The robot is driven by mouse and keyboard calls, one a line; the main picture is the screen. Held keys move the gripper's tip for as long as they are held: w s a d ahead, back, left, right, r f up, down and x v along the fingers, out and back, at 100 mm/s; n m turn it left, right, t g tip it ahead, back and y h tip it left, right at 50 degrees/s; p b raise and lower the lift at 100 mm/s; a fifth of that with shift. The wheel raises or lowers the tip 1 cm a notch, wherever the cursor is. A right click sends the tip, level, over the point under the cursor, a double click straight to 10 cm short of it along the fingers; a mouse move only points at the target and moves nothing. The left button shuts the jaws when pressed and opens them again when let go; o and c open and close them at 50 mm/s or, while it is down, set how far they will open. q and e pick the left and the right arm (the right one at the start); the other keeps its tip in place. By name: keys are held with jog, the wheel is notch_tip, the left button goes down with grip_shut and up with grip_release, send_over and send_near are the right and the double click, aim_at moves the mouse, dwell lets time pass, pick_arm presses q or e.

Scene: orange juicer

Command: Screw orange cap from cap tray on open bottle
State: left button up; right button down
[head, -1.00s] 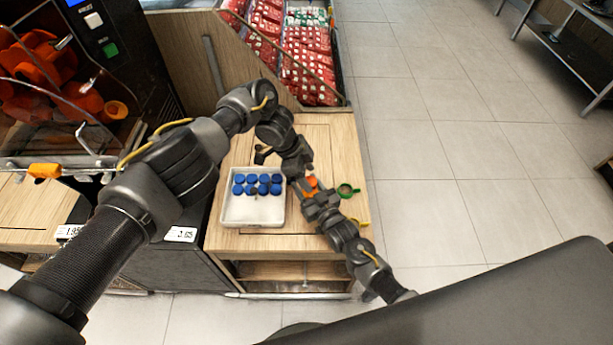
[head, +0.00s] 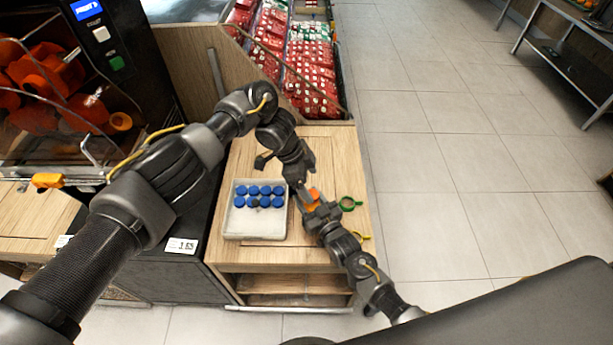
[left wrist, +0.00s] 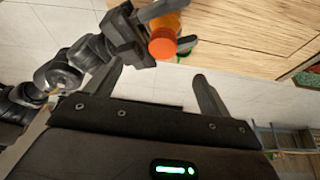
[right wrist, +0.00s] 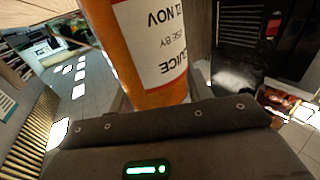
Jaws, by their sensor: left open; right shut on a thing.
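The bottle (right wrist: 140,50) of orange juice with a white label fills the upper middle of the right wrist view. My right gripper (right wrist: 160,93) is shut on it. In the head view the bottle is a small orange patch (head: 313,195) at the table's right side. In the left wrist view its near end shows a round orange-red face that looks like a cap (left wrist: 162,46). My left gripper (head: 306,166) is open and empty, a little apart from that end; its spread fingers show in the left wrist view (left wrist: 158,73). The white cap tray (head: 255,226) holds several blue caps (head: 258,195); I see no orange cap there.
A green ring (head: 350,203) and a yellow ring (head: 361,237) lie at the right edge of the wooden table (head: 340,150). The juicer (head: 100,60) stands at the left. Red packages (head: 310,70) fill a bin behind. Open tiled floor lies to the right.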

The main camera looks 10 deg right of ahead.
pick_arm(q)
jog(key=v, duration=1.2)
pick_arm(e)
jog(key=c, duration=0.6)
grip_release()
pick_arm(q)
jog(key=shift+d, duration=0.1)
pick_arm(e)
jog(key=shift+o, duration=0.2)
pick_arm(q)
jog(key=shift+f+b, duration=1)
jog(key=shift+b, duration=0.05)
pick_arm(e)
jog(key=v, duration=1)
jog(key=shift+s, duration=0.4)
